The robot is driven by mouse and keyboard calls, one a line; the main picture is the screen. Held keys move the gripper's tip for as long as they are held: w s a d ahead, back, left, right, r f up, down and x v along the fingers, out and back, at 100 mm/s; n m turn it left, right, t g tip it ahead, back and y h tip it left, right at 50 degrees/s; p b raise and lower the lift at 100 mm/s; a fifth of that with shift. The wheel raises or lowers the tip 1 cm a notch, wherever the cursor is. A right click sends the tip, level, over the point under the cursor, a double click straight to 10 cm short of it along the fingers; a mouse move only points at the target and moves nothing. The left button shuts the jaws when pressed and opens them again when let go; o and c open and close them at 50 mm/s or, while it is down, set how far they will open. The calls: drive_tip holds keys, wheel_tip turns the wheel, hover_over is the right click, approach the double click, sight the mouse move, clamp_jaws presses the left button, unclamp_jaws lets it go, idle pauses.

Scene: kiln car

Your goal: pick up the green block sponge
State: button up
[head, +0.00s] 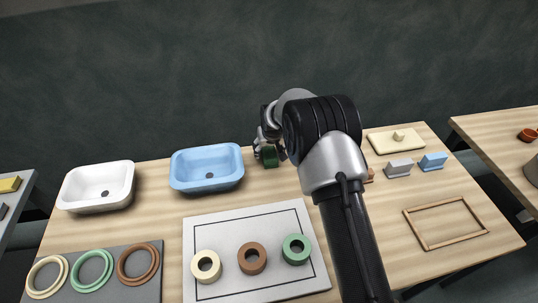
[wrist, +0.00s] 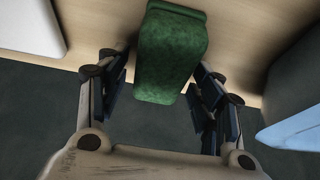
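The green block sponge (wrist: 172,55) is in the upper middle of the wrist view, a rounded, speckled dark green block. In the head view, the sponge (head: 269,157) shows partly beside my gripper, near the table's back edge and just right of the blue basin. My gripper (wrist: 160,90) is open, with one finger to each side of the sponge. A gap shows between each finger pad and the sponge, so no grip is visible. My arm hides part of the gripper in the head view.
A blue basin (head: 206,185) and a white basin (head: 97,203) stand to the left. A pale board (head: 222,228) with several rings lies in front. A lidlike cream slab (head: 390,145), small grey and blue blocks, and a wooden frame (head: 424,243) are on the right.

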sight(269, 149)
drive_tip(key=c, duration=0.9)
wheel_tip(269, 149, up, 20)
drive_tip(key=p, duration=0.5)
drive_tip(key=shift+p, duration=0.3)
drive_tip(key=o, duration=0.5)
drive_tip(key=c, duration=0.4)
drive_tip(key=shift+o, duration=0.2)
drive_tip(key=shift+d, duration=0.1)
drive_tip(key=s+d+m+h, duration=0.1)
drive_tip(key=s+d+m, duration=0.2)
drive_tip(key=s+d, duration=1.6)
drive_tip(key=shift+s+d+r, duration=0.3)
drive_tip(key=shift+s, duration=0.85)
